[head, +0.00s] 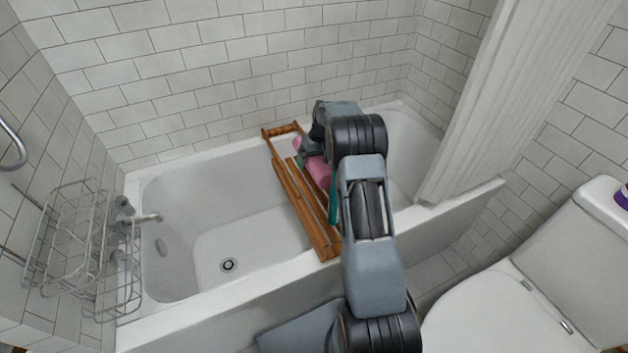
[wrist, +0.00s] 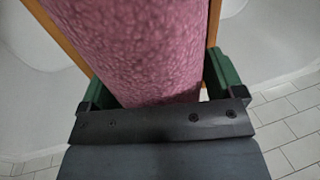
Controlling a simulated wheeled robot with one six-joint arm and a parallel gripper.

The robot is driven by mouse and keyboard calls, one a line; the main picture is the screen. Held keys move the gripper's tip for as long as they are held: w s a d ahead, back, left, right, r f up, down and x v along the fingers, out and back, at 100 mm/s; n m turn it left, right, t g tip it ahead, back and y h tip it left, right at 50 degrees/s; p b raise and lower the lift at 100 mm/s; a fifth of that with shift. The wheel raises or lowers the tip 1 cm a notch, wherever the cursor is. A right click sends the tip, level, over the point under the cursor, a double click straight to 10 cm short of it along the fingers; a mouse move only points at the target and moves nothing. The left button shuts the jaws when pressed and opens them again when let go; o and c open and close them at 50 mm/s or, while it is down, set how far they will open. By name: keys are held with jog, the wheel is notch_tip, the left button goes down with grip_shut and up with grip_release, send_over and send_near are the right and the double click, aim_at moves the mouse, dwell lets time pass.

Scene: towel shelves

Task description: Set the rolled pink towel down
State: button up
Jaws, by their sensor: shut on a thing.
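The rolled pink towel (head: 318,170) is at the wooden bath caddy (head: 308,213), partly hidden behind my arm in the head view. In the wrist view the towel (wrist: 145,45) fills the middle, between the two green fingers of my gripper (wrist: 160,85). My gripper is shut on the towel. In the head view, the green fingers (head: 316,180) show on both sides of the pink roll, over the caddy. I cannot tell whether the towel touches the slats.
The caddy spans the white bathtub (head: 225,250) from rim to rim. A wire rack (head: 80,245) hangs at the left by the faucet (head: 145,218). A white curtain (head: 510,90) hangs at the right, and a toilet (head: 500,310) stands at the lower right.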

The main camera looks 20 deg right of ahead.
jog(key=shift+d+b+x, duration=0.15)
jog(key=shift+d+x, duration=0.1)
jog(key=shift+x, duration=0.8)
jog(key=shift+d+b+x, duration=0.2)
jog(key=shift+d+x, duration=0.05)
jog(key=shift+x, duration=0.75)
jog(key=shift+d+b+x, duration=0.15)
jog(key=shift+d+x, duration=0.1)
jog(key=shift+x, duration=0.8)
jog(key=shift+f, duration=0.35)
jog(key=o, duration=0.8)
jog(key=shift+o, duration=0.2)
jog(key=shift+r, duration=0.1)
